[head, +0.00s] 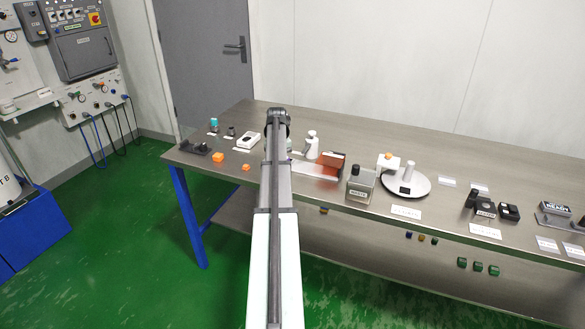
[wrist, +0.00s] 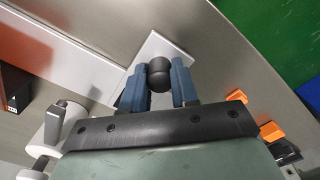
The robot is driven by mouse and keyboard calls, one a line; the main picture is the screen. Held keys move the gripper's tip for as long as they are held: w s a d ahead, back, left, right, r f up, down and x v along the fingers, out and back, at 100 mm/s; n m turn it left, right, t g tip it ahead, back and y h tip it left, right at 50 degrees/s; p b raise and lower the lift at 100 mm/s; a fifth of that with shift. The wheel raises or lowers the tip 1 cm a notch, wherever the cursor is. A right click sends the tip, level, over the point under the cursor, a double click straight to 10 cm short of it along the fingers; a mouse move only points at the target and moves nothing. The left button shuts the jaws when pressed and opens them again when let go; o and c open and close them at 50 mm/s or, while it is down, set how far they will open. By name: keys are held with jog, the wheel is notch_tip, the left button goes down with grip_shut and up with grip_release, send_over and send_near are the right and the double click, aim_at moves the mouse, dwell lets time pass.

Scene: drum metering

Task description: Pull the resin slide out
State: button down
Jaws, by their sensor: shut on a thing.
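My gripper (wrist: 159,90) has its two blue fingers shut on a dark round knob (wrist: 160,70) in the wrist view. A white plate (wrist: 148,56) shows just beyond the knob; whether the two are joined is unclear. A long pale strip (wrist: 65,50) runs from there toward an orange-brown panel (wrist: 25,42) at the upper left. In the head view, a white flat slide (head: 314,171) lies at the left of an orange-brown translucent housing (head: 331,164). Its left end, the knob and my fingers are hidden behind my arm there.
A white bottle (head: 311,146) stands behind the slide. A labelled grey container (head: 361,187) and a round white scale (head: 406,186) stand to the right.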

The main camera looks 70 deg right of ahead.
jog(key=shift+w, duration=1.55)
jog(key=c, duration=1.1)
grip_release()
jog(key=shift+c, duration=0.2)
jog(key=shift+r, duration=0.1)
jog(key=shift+r, duration=0.2)
notch_tip(320, 180, up, 13)
jog(key=shift+r, duration=0.15)
